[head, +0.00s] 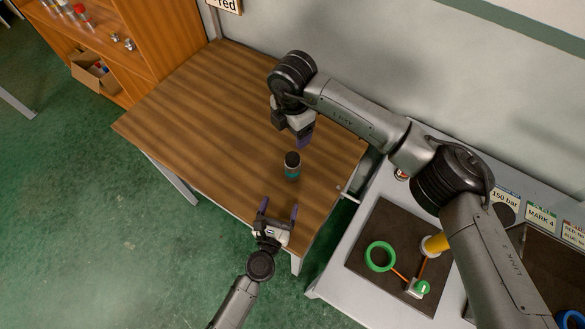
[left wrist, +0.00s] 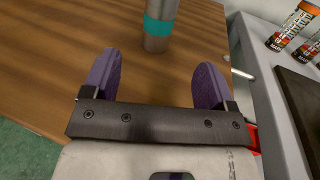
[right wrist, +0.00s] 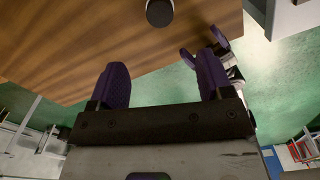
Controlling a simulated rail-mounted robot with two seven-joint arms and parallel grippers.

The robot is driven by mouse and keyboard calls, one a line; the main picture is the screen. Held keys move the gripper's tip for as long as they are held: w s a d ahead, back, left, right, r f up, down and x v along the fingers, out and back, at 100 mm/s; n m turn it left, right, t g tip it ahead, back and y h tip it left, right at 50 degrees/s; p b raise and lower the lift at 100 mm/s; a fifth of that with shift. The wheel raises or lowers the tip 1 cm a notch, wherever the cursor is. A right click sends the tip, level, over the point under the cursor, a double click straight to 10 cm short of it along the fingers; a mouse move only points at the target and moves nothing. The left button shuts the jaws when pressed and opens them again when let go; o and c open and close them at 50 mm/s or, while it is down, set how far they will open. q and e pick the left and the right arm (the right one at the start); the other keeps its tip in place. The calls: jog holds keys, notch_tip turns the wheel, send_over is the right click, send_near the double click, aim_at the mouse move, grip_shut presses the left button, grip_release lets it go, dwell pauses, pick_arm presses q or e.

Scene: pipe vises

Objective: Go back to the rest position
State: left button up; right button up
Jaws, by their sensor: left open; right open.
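My left gripper (head: 278,211) is open and empty at the front edge of the wooden table, with its two purple fingers apart. In the left wrist view its fingers (left wrist: 156,80) point toward a bottle (left wrist: 159,25) that stands beyond them, untouched. My right gripper (head: 303,138) is above the table, behind the bottle (head: 292,166) in the head view. In the right wrist view its fingers (right wrist: 158,85) are apart with nothing between them, and the dark top of the bottle (right wrist: 160,12) shows beyond them. The bottle is upright, dark-capped, with a teal band.
The wooden table (head: 200,110) is otherwise clear. To the right, a grey bench (head: 345,285) carries a dark mat (head: 385,222) with a green ring (head: 380,256) and a yellow part (head: 436,244). A wooden shelf (head: 165,35) stands at the upper left. My right arm spans the bench.

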pick_arm(q)
jog(key=shift+s+a, duration=0.1)
jog(key=shift+s, duration=0.25)
dwell(0.4)
